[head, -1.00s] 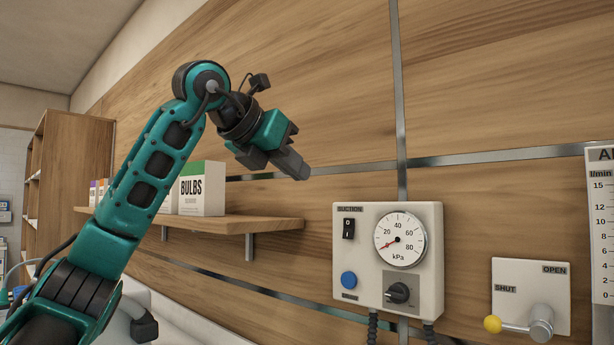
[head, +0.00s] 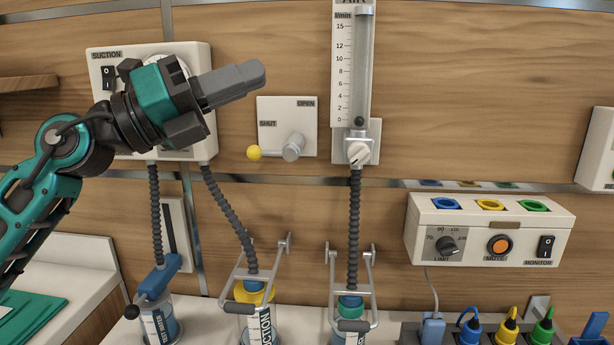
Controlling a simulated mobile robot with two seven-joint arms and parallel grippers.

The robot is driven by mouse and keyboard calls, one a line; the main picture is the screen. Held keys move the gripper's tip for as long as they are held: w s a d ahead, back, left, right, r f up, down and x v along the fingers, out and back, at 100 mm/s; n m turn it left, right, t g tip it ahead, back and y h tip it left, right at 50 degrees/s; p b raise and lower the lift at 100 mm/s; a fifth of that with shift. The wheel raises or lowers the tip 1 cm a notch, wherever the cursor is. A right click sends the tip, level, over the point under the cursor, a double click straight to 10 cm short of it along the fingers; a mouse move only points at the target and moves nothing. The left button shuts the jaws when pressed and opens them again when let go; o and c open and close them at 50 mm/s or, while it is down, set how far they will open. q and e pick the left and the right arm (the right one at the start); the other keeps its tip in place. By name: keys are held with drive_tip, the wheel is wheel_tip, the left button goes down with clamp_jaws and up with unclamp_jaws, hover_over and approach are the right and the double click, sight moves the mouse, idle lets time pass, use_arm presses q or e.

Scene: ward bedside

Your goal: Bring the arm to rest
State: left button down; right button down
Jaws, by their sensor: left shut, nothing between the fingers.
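My left arm comes in from the left in the head view. Its left gripper (head: 258,75) is shut and empty, with the fingers pointing right. It is in front of the suction unit (head: 104,133), hiding the gauge and most of the unit's face. The fingertips show above and left of the shut/open valve plate (head: 275,112); I cannot tell how far they are from the wall. My right gripper is not in view.
The yellow-knobbed lever (head: 254,152) points left, towards SHUT. An air flowmeter (head: 352,70) stands right of it. Hoses run down to suction jars (head: 256,318) on the counter. A monitor box (head: 490,230) with coloured sockets is at right, above several coloured plugs (head: 508,328).

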use_arm(q)
drive_tip(key=a+f+n+t+y, duration=0.3)
drive_tip(key=a+f+n+y, duration=0.3)
drive_tip(key=f+n, duration=0.5)
drive_tip(key=a+f+n+t+y, duration=0.3)
drive_tip(key=f+n+y, duration=0.5)
drive_tip(key=n, duration=0.5)
drive_tip(key=a+f+n+t+y, duration=0.45)
drive_tip(key=f+n+y, duration=0.25)
drive_tip(key=f+n, duration=0.35)
drive_tip(key=s+f+n+g+h, duration=0.1)
drive_tip(key=s+f+n+g, duration=0.4)
drive_tip(key=s+f+g, duration=1.4)
drive_tip(key=w+d+f+t+h, duration=0.1)
drive_tip(key=d+f+t+h, duration=0.1)
drive_tip(key=f+t, duration=0.9)
drive_tip(key=shift+w+d+m, duration=0.25)
drive_tip(key=shift+d+m, duration=0.2)
drive_tip(key=shift+d, duration=0.3)
